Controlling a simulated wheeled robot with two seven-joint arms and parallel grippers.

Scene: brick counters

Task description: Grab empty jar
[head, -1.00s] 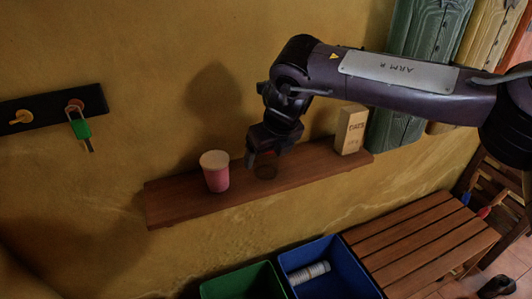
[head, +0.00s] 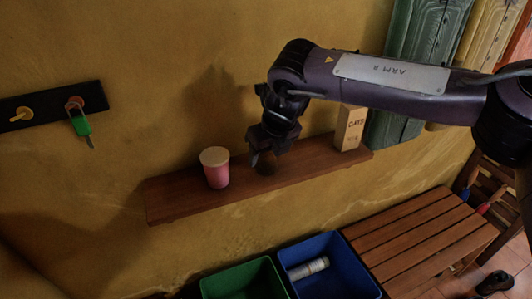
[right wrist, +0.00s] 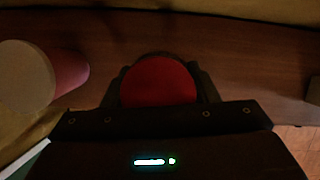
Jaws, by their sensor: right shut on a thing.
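A dark, see-through jar (head: 266,167) is at the wall shelf (head: 310,162), between the pink jar and the oats box. In the right wrist view a round red top (right wrist: 158,82), apparently the jar's lid, sits between the two fingers. My right gripper (head: 267,157) reaches down from above and is shut on this jar; the fingers flank it on both sides. The jar's base is dim, and I cannot tell whether it touches the shelf. Its contents cannot be made out. My left gripper is not in view.
A pink jar with a pale lid (head: 215,168) stands left of the gripper; a box marked oats (head: 350,128) stands right. Below are a green bin (head: 240,281), a blue bin (head: 345,270) holding a can, and a slatted bench (head: 420,240). A hook rack (head: 50,103) hangs left.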

